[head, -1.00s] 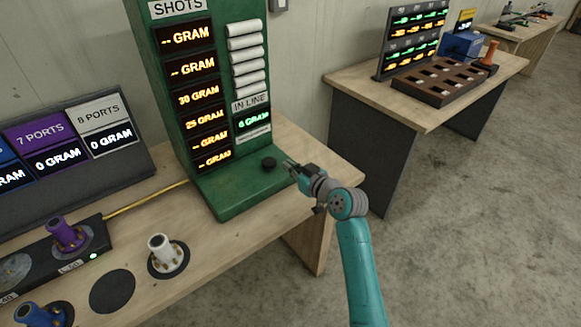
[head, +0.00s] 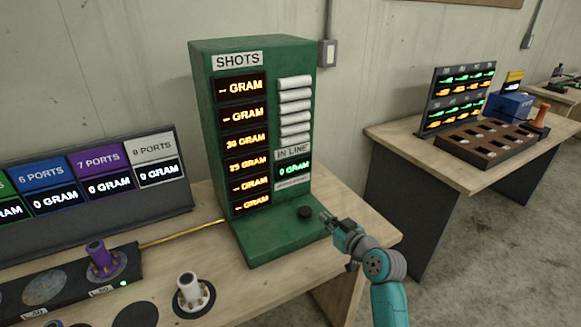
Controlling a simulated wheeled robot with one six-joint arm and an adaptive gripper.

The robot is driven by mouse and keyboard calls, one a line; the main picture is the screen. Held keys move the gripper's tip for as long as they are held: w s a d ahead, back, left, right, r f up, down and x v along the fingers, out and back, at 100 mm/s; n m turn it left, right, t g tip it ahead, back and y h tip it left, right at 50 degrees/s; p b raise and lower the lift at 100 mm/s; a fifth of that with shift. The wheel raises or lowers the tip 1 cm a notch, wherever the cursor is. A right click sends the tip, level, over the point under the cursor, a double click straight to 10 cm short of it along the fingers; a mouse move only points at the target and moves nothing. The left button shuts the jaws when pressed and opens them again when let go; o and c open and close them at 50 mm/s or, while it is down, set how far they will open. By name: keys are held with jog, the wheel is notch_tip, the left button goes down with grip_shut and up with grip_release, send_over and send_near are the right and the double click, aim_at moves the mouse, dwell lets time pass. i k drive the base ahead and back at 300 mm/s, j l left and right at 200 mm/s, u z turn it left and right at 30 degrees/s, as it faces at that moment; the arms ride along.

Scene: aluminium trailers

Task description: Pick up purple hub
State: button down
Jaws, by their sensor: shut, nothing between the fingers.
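The purple hub (head: 100,257) stands upright on a round grey pad on the black scale bar (head: 128,262) at the left of the near table. My gripper (head: 325,217) is shut and empty.
A white hub (head: 189,289) stands on a dark disc between the purple hub and my arm. The green SHOTS stand (head: 215,150) rises behind. A PORTS display (head: 95,225) is at the left. Another table (head: 400,137) with a brown rack (head: 490,140) is at the right.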

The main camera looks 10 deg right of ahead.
aim_at(107, 263)
jog(key=u, duration=1.45)
